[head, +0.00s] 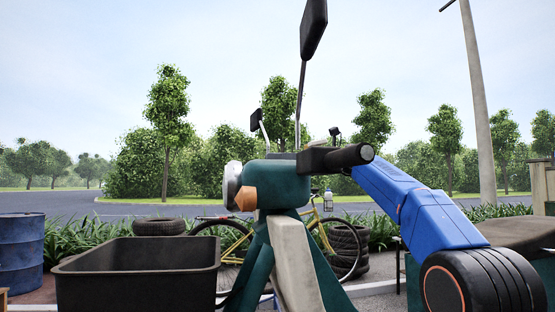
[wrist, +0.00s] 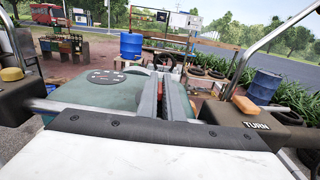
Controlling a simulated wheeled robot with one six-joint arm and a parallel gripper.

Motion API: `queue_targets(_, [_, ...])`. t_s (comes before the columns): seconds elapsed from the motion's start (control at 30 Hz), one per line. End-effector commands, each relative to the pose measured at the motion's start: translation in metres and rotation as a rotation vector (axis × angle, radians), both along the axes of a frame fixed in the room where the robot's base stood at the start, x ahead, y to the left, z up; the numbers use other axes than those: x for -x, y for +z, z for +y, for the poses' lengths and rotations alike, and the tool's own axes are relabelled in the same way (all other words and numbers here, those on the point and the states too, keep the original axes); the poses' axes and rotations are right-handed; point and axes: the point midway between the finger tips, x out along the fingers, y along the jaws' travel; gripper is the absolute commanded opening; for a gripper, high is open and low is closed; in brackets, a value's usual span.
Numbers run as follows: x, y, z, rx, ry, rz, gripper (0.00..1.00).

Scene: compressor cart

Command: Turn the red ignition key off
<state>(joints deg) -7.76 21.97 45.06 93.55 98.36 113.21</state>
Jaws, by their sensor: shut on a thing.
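The red ignition key (wrist: 160,91) shows as a small patch of red between my gripper's fingers in the wrist view. My gripper (wrist: 165,88) has its two dark grey fingers close together around it, above the green dash. The fingers hide most of the key, so its turned angle cannot be read. In the head view my blue arm (head: 405,195) reaches in from the right behind the black handlebar grip (head: 350,156). The gripper and key are hidden there behind the green headlamp housing (head: 283,181) and handlebar.
A dark gauge panel (wrist: 105,77) lies left of the fingers. A black open bin (head: 138,285) stands in front.

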Motion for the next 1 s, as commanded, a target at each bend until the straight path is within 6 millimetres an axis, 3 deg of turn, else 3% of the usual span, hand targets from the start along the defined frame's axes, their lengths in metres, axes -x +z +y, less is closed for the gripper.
queue_targets(0.27, [0.0, 0.001, 0.0, -0.002, 0.0, 0.0, 0.0])
queue_targets(0.37, [0.0, 0.001, 0.0, -0.002, 0.0, 0.0, 0.25])
queue_targets(0.77, [-0.002, 0.0, -0.005, -0.001, -0.001, 0.0, 0.25])
queue_targets(1.0, [-0.014, 0.0, -0.04, -0.001, -0.002, 0.0, 0.25])
